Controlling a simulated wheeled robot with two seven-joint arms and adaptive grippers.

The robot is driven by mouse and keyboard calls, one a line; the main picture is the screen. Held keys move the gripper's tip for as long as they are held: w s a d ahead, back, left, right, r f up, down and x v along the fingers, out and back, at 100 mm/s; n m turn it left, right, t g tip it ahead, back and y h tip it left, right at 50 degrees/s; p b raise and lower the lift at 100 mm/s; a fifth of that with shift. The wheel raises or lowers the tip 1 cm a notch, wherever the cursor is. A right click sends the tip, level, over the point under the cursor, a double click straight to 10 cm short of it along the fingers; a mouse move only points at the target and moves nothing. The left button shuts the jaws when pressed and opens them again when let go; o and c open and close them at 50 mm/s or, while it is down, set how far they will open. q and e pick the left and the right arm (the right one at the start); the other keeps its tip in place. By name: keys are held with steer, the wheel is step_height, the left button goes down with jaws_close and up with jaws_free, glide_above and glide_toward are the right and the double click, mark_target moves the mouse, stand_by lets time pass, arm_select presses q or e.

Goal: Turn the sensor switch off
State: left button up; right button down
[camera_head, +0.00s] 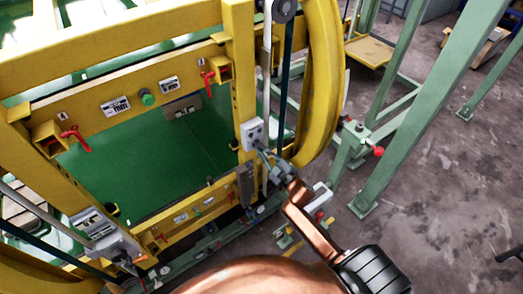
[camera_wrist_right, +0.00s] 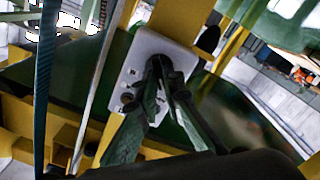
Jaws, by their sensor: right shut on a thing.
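The sensor switch is a small light-grey box (camera_head: 252,131) on the yellow upright at the right of the machine's frame. In the right wrist view its pale plate (camera_wrist_right: 139,50) fills the middle, with small round fittings on its face. My right gripper (camera_head: 263,152) reaches it from below right in the head view. In the right wrist view the dark fingers (camera_wrist_right: 166,75) are in front of the plate, closed on a small dark part at its face, which looks like the switch knob. The fingers hide most of that part, so its setting cannot be read. My left gripper is not in view.
A large yellow ring (camera_head: 322,85) stands just right of the switch. A green metal stand (camera_head: 425,105) is at the right. Bare concrete floor (camera_head: 440,190) lies beyond.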

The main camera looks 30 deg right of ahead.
steer(key=c, duration=2.1)
jaws_free()
steer(key=shift+s, duration=0.15)
steer(key=s, duration=0.7)
steer(key=s+d, duration=0.1)
steer(key=s, duration=0.3)
steer(key=shift+s, duration=0.35)
